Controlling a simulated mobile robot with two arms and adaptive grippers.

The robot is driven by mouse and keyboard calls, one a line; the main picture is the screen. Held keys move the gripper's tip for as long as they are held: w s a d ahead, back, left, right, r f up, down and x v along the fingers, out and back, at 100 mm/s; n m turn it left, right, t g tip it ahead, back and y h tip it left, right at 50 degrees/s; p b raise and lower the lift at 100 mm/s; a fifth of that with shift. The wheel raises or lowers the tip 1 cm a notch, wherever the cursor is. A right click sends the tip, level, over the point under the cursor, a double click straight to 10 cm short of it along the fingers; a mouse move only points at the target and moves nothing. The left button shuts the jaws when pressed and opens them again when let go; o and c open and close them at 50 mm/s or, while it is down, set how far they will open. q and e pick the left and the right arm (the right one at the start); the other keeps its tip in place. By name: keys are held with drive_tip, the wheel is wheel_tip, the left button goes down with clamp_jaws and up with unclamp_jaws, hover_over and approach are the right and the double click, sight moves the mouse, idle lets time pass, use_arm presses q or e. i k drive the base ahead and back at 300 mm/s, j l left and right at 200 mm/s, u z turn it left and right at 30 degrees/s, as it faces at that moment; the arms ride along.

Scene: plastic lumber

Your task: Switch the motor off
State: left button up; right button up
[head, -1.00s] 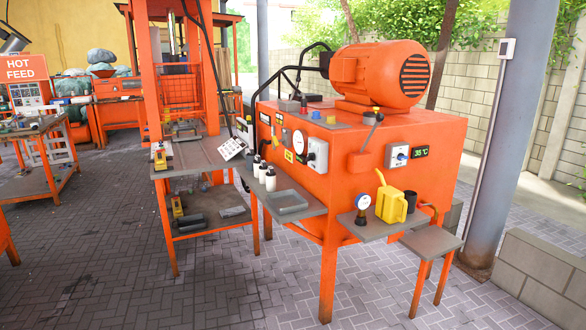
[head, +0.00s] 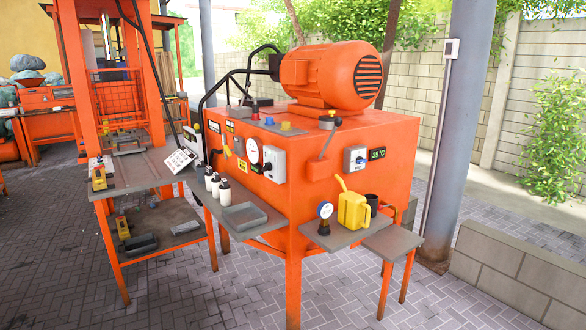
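The orange motor (head: 325,75) sits on top of the big orange cabinet (head: 340,235), at the upper right of the middle in the head view. On the cabinet's top in front of it are a red button (head: 255,115), a blue button (head: 269,121) and a yellow button (head: 286,126). Neither of my grippers shows.
A grey shelf (head: 345,237) on the cabinet's front holds a yellow can (head: 354,209) and a gauge (head: 325,216). Another shelf (head: 250,232) holds several white bottles (head: 216,184) and a grey tray (head: 244,217). The paved floor (head: 220,290) in front is clear.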

sight(267, 166)
drive_tip(key=i+j+z, duration=0.35)
drive_tip(key=j+z, duration=0.15)
drive_tip(key=j, duration=0.15)
drive_tip(key=i+j+z, duration=0.1)
drive_tip(key=j+z, duration=0.2)
drive_tip(key=j, duration=0.1)
